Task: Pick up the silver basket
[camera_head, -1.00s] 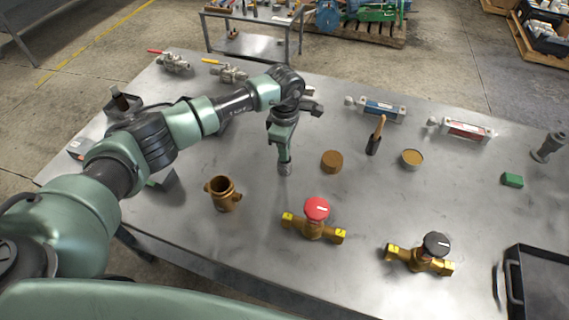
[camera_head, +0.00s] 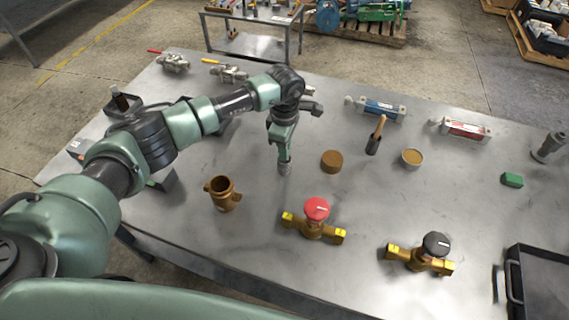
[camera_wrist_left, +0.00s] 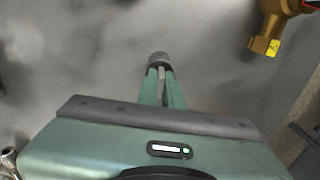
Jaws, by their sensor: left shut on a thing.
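The silver basket (camera_head: 284,168) is a small grey cylinder on the steel table, left of the round brown disc. My left gripper (camera_head: 284,158) comes down on it from above, with its fingers shut on its upper part. In the left wrist view the basket (camera_wrist_left: 158,58) shows between the tips of the two green fingers of the gripper (camera_wrist_left: 161,70). It looks upright and at or very near the table top; I cannot tell if it touches. My right gripper is not in view.
On the steel table (camera_head: 270,230), a bronze strainer body (camera_head: 223,194) stands left of the basket. A red-knobbed valve (camera_head: 316,216) lies in front. The brown disc (camera_head: 331,161) is close on the right. A black tray (camera_head: 540,285) is at the front right.

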